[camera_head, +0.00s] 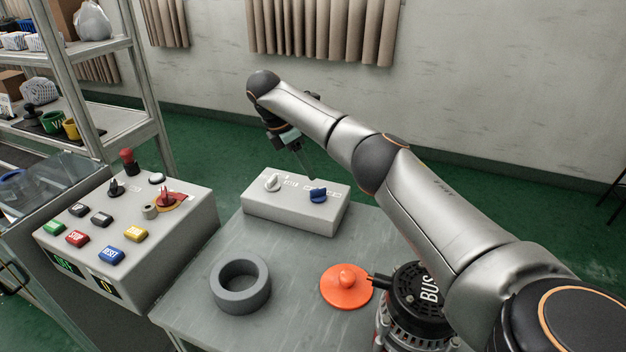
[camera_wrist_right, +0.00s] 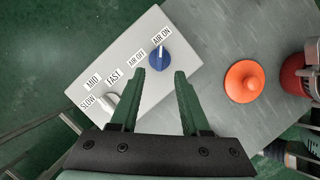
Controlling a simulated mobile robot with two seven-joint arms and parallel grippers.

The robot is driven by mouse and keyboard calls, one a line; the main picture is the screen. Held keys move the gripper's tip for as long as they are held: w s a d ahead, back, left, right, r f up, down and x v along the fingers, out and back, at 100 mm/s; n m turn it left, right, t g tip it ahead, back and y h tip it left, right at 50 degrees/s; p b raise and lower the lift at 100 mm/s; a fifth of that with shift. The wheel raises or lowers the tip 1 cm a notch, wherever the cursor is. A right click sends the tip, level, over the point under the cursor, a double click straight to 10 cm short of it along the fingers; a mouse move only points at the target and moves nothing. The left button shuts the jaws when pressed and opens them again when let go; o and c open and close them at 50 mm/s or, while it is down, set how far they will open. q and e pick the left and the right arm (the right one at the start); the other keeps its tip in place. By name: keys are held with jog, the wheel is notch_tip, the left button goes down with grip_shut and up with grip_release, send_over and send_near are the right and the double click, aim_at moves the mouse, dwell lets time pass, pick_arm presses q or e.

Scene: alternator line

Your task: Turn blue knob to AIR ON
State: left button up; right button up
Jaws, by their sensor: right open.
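The blue knob (camera_head: 318,195) sits on the right part of a light grey switch box (camera_head: 290,217) on the table. In the right wrist view the blue knob (camera_wrist_right: 160,62) lies just beyond the fingertips, between their lines. The AIR ON label (camera_wrist_right: 161,35) is beyond it and the AIR OFF label (camera_wrist_right: 137,58) is to its left. A pale mark on the knob's top points roughly toward AIR ON. My right gripper (camera_head: 302,160) is above the box, open and empty; its fingers (camera_wrist_right: 160,74) show apart. My left gripper is not in view.
A white knob (camera_head: 272,183) is on the same box, left of the blue one. A grey ring (camera_head: 240,284), an orange lidded disc (camera_head: 346,287) and a black-topped alternator (camera_head: 418,290) stand nearer. A button panel (camera_head: 130,225) is at left.

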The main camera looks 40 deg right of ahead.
jog(key=v, duration=0.5)
jog(key=shift+r, duration=0.15)
